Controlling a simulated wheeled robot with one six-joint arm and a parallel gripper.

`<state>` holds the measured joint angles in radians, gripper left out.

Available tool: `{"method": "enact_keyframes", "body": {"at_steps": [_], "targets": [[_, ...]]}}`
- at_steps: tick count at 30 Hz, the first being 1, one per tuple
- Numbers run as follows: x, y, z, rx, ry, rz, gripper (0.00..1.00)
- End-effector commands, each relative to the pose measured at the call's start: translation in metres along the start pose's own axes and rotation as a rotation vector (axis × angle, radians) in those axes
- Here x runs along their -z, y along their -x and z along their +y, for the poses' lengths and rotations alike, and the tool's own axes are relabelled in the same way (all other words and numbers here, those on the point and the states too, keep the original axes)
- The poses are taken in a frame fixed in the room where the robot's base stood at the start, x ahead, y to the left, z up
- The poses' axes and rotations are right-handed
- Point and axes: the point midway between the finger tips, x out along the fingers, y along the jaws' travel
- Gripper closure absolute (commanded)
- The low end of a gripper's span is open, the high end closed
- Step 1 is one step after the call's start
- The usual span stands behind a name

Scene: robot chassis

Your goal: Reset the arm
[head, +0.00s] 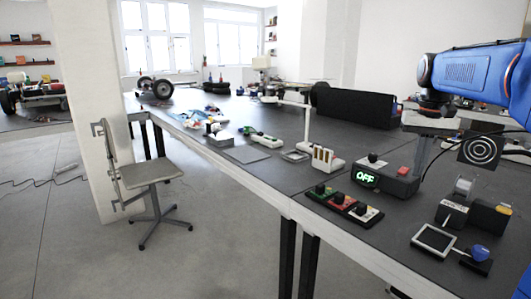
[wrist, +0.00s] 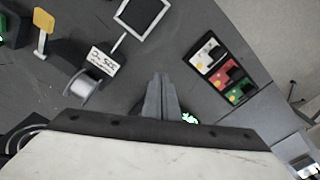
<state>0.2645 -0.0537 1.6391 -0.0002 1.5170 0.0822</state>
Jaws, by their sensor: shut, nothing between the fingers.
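My gripper (wrist: 162,98) points down over the dark table in the wrist view. Its two grey fingers are pressed together with nothing between them. My blue arm (head: 465,72) reaches in from the right edge in the head view, with the wrist above the table. The black box with a green OFF display (head: 367,178) and a red button (head: 403,170) stands below and left of the wrist. In the wrist view only a bit of its green light shows beside the fingers; the rest is hidden.
A box with red, green and white panels and black knobs (head: 343,202) lies near the front edge; it also shows in the wrist view (wrist: 221,70). A framed square pad (head: 434,239), a blue knob (head: 480,253) and a spool (wrist: 84,86) are close by. A chair (head: 150,173) stands left.

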Motion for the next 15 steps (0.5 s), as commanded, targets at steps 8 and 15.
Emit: {"method": "enact_keyframes", "body": {"at_steps": [8, 15], "targets": [[-0.047, -0.009, -0.014, 0.006, 0.047, 0.051, 1.00], [-0.113, -0.034, -0.028, 0.018, 0.118, 0.125, 1.00]]}}
